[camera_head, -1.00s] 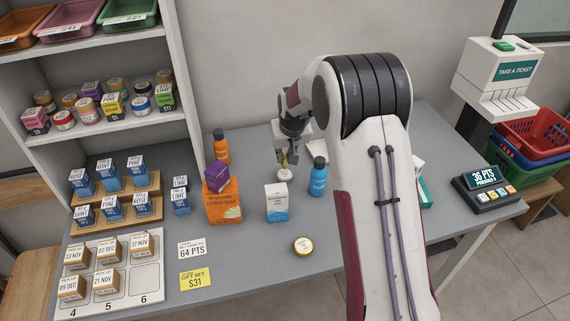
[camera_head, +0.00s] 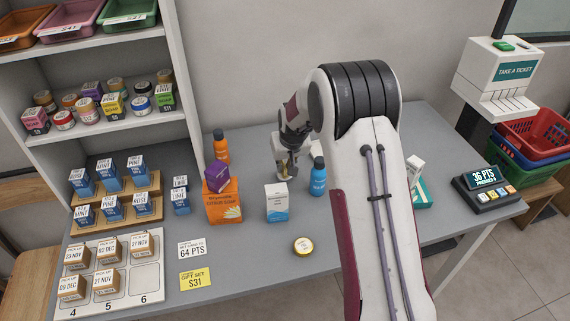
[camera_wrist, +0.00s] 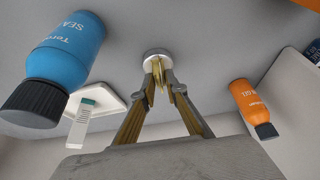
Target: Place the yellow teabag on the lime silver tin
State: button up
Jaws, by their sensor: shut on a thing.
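My gripper (camera_wrist: 158,84) is shut on a small yellow teabag (camera_wrist: 158,72), seen edge-on between the fingertips in the wrist view. Right beyond the tips is a small round tin (camera_wrist: 148,54) with a pale top and silver side; no lime label is readable on it. The teabag overlaps the tin in this view, and I cannot tell whether they touch. In the head view my gripper (camera_head: 286,172) points down between the orange and blue bottles, low over the counter, and mostly hides the teabag and tin.
A blue bottle (camera_head: 318,177) stands close right of my gripper, an orange bottle (camera_head: 221,146) further left. A white box (camera_head: 276,203) and an orange soap box (camera_head: 224,203) stand in front.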

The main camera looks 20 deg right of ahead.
jog(key=o, duration=0.7)
jog(key=shift+v, duration=6.15)
